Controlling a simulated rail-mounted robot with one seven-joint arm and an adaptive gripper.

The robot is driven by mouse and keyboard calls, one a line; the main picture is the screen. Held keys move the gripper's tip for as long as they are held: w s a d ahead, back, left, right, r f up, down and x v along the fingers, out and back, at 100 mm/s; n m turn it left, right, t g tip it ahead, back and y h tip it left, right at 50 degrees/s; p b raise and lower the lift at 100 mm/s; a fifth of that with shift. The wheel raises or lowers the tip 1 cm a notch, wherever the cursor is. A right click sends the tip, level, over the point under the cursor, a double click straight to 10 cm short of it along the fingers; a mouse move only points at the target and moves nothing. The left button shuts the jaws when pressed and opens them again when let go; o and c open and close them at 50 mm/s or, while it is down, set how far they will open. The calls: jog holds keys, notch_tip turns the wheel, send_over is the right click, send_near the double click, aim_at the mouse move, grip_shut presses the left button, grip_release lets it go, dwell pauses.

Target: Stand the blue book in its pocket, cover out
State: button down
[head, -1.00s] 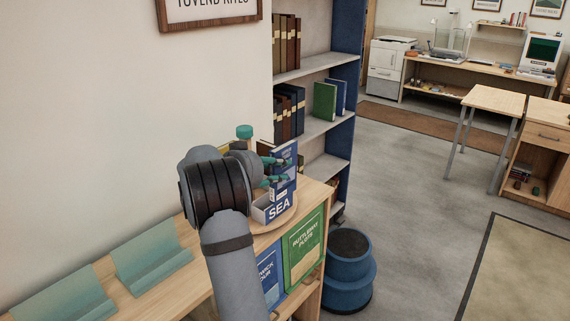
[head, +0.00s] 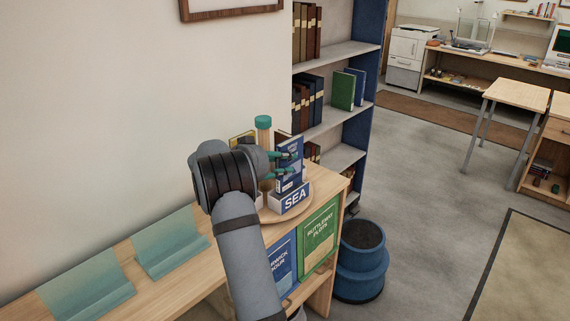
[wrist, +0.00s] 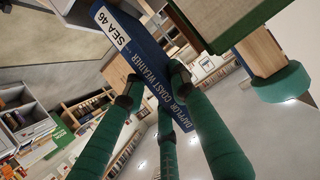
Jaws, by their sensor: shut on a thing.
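The blue book (head: 291,160) is upright at the pocket labelled SEA (head: 294,199), with a cover with pale lettering toward the head camera. Its lower edge meets the pocket's front panel in the picture; I cannot tell how deep it sits. The pocket is on a round wooden stand (head: 268,217) atop a low bookcase. My gripper (head: 284,163) is shut on the book from the left. In the wrist view the green fingers (wrist: 154,88) grip the book (wrist: 140,58), whose spine reads "Coast Weather" and bears a SEA 46 label.
A wooden post with a teal cap (head: 263,124) rises close behind the book. A yellowish book (head: 241,139) stands behind my wrist. Teal display rests (head: 171,242) lie on the bookcase top at left.

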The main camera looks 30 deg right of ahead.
jog(key=shift+f+b, duration=1.3)
jog(key=shift+b, duration=0.4)
jog(key=c, duration=1.3)
grip_release()
jog(key=shift+c, duration=0.2)
jog(key=shift+f, duration=0.1)
jog(key=v, duration=1.2)
